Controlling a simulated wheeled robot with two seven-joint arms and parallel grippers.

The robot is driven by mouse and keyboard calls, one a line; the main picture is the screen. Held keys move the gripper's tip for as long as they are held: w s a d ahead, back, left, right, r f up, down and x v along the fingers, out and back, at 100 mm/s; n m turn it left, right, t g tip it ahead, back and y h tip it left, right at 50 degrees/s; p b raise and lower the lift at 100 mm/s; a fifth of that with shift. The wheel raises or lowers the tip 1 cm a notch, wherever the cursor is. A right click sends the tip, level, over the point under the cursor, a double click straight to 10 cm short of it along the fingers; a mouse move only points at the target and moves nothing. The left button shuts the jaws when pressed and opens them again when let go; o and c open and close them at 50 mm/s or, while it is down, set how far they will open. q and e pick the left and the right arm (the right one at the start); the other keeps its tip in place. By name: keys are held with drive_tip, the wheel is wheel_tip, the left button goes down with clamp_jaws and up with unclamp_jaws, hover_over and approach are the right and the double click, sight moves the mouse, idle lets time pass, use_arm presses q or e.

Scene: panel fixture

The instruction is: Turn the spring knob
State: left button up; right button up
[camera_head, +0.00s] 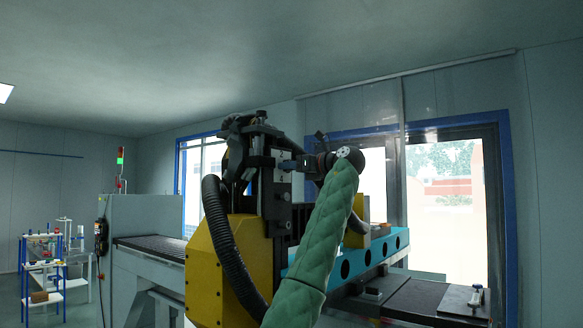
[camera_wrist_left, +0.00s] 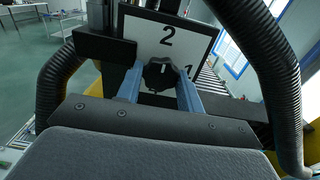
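A black knob (camera_wrist_left: 160,74) with a small white mark on its upper part sits on a white panel (camera_wrist_left: 150,29) with a black frame, marked 2 above the knob and 1 to its right. My left gripper (camera_wrist_left: 159,79) faces the panel, its two blue-grey fingers spread on either side of the knob, which shows between the tips. Whether either finger touches it cannot be told. In the head view my left gripper (camera_head: 288,164), at the end of the green-sleeved arm, reaches the machine head; the knob cannot be made out there. My right gripper is not in view.
The yellow machine housing (camera_head: 230,262) and a black corrugated hose (camera_head: 221,238) stand close to my left arm. A light-blue beam (camera_head: 362,257) runs behind the arm to the right. Shelves with small items (camera_head: 42,268) stand far left.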

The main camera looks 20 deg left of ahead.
use_arm(q)
drive_tip(key=shift+c, duration=1.1)
